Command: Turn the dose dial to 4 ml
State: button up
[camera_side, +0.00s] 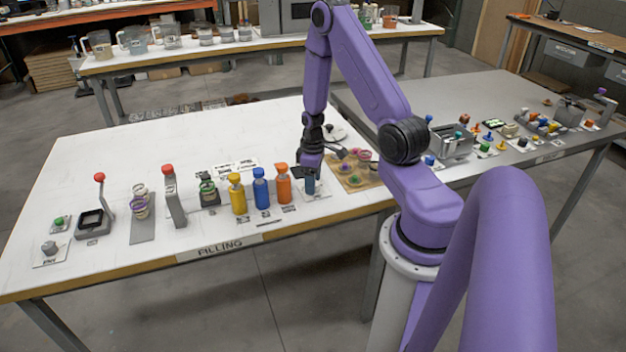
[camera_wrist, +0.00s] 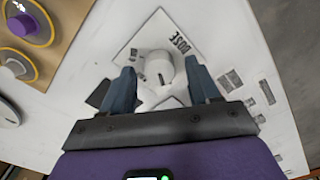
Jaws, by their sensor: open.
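The dose dial (camera_wrist: 160,66) is a pale round knob on a white plate marked DOSE (camera_wrist: 180,44) in the wrist view. A short dark mark shows on the knob, but I cannot read what value it points to. My gripper (camera_wrist: 158,72) is open, with one blue-grey finger on each side of the dial. I cannot tell whether either finger touches it. In the side view my gripper (camera_side: 310,185) is low over the dose plate (camera_side: 319,193), right of the orange bottle, and the dial is hidden there.
Orange (camera_side: 284,187), blue (camera_side: 262,192) and yellow (camera_side: 238,197) bottles stand just left of my gripper. A wooden board (camera_side: 374,181) with coloured round pieces lies to its right. Red-knobbed levers (camera_side: 171,200) stand farther left.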

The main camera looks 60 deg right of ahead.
jog(key=c, duration=1)
jog(key=shift+c, duration=0.2)
jog(key=shift+m, duration=0.3)
jog(key=m, duration=0.5)
jog(key=shift+m, duration=0.3)
jog(key=m, duration=0.5)
jog(key=shift+d, duration=0.1)
jog(key=shift+s+m, duration=0.1)
jog(key=shift+m, duration=0.3)
jog(key=o, duration=1)
jog(key=shift+o, duration=0.2)
jog(key=shift+r, duration=0.1)
